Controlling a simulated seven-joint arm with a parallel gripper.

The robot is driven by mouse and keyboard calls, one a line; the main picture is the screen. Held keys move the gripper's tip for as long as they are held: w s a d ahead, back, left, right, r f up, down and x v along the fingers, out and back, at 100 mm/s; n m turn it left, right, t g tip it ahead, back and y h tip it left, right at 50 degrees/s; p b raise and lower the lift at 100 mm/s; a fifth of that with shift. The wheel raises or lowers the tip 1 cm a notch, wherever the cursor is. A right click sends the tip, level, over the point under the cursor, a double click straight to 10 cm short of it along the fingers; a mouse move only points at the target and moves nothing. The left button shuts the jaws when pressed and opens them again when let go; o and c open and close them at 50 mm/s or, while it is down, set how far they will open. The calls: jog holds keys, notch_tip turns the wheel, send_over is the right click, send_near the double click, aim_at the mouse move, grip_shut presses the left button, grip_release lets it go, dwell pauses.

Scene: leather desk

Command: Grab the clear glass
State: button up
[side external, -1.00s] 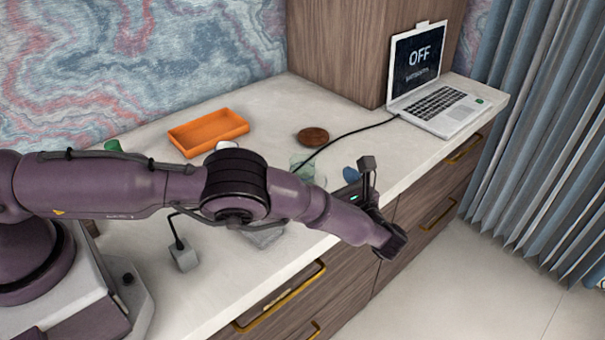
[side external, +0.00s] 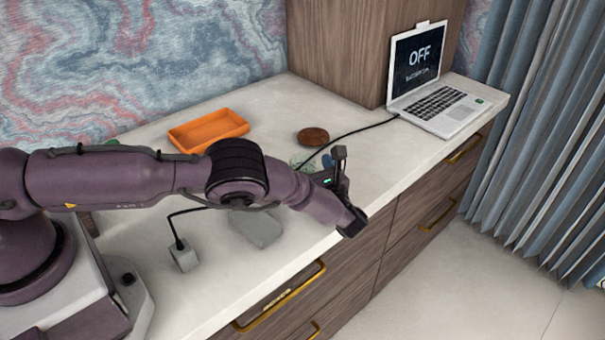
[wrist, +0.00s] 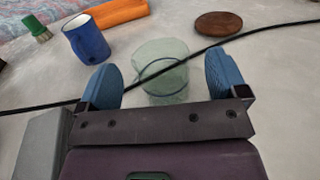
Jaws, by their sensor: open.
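The clear glass (wrist: 162,72) is a greenish, see-through cup standing on the desk. In the wrist view it shows ahead of my gripper (wrist: 165,85), between the two blue fingers in the picture. The fingers are spread apart and hold nothing. I cannot tell from this view how far the fingers reach along the glass. In the side external view only part of the glass (side external: 299,165) shows above my arm; the rest is hidden. My gripper's fingers are mostly hidden there behind my wrist.
A blue mug (wrist: 87,40) stands left of the glass, near a green-handled brush (wrist: 37,27). An orange tray (side external: 208,130) and a brown round disc (side external: 313,136) lie farther back. A laptop (side external: 435,95) and grey block (side external: 256,228) are also on the desk.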

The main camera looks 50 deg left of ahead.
jog(key=x, duration=0.3)
jog(key=c, duration=1.1)
jog(key=shift+o, duration=0.2)
